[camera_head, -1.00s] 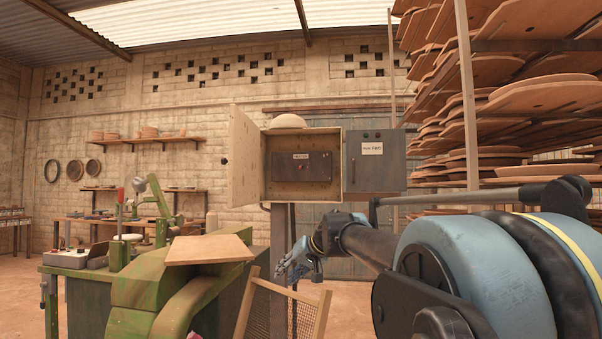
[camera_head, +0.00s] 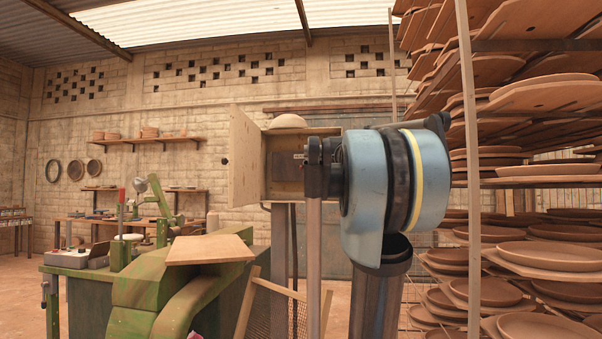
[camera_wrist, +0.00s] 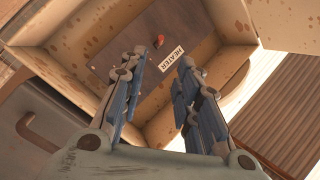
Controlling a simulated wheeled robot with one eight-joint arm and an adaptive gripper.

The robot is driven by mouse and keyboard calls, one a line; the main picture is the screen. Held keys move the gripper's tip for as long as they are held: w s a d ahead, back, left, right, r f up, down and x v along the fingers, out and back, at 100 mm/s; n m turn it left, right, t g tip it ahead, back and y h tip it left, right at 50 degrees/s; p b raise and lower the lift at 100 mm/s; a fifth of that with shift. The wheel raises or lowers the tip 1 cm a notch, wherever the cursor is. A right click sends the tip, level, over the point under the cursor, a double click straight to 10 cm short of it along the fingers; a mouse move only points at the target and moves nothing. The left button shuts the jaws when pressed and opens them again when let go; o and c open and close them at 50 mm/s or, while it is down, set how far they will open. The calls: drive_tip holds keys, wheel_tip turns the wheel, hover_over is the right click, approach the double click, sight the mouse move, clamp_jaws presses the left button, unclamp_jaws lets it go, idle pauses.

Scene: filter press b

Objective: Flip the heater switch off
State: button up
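The heater switch (camera_wrist: 160,40) is a small red-tipped lever on a dark brown panel (camera_wrist: 125,45), with a white HEATER label (camera_wrist: 172,59) beside it. The panel sits inside an open wooden box (camera_head: 248,160), and part of it shows in the head view (camera_head: 284,168). My gripper (camera_wrist: 162,58) is open and empty in front of the box. Its two blue-grey fingers point at the panel, and the switch shows beyond the gap between them, apart from both. In the head view my arm hides the gripper, the switch and the right side of the box.
Racks of clay plates (camera_head: 500,255) stand at the right. A green machine (camera_head: 150,295) with a wooden board (camera_head: 209,249) on top stands at lower left. The box's door (camera_head: 243,160) hangs open at its left. A rounded pale object (camera_head: 288,121) rests above the box.

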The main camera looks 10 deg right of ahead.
sight(301, 167)
drive_tip(key=w+a, duration=0.2)
drive_tip(key=w, duration=1.2)
drive_tip(key=shift+w+a, duration=0.15)
drive_tip(key=shift+w, duration=0.15)
